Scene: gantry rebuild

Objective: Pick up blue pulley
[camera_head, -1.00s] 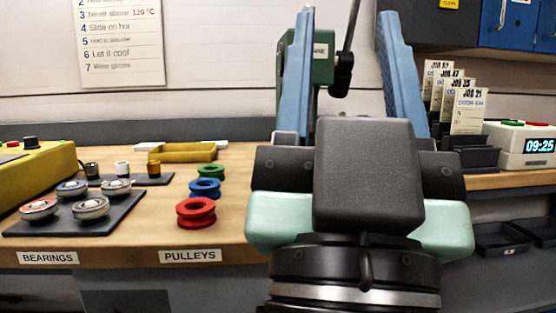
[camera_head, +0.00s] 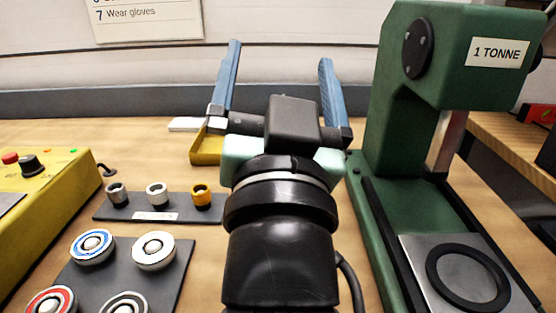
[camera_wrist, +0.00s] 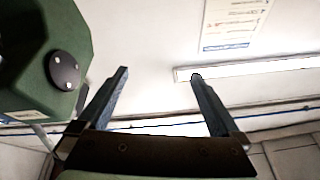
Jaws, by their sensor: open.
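Nothing is between the fingers. In the wrist view my gripper (camera_wrist: 160,74) is also open and empty, facing the wall and ceiling.
A green press (camera_head: 392,120) stands close right of my gripper. At left are a dark bearing tray (camera_head: 120,262), a rack (camera_head: 137,212) with small bushings, and a yellow control box (camera_head: 60,190). A yellow bracket (camera_head: 205,150) lies behind my gripper.

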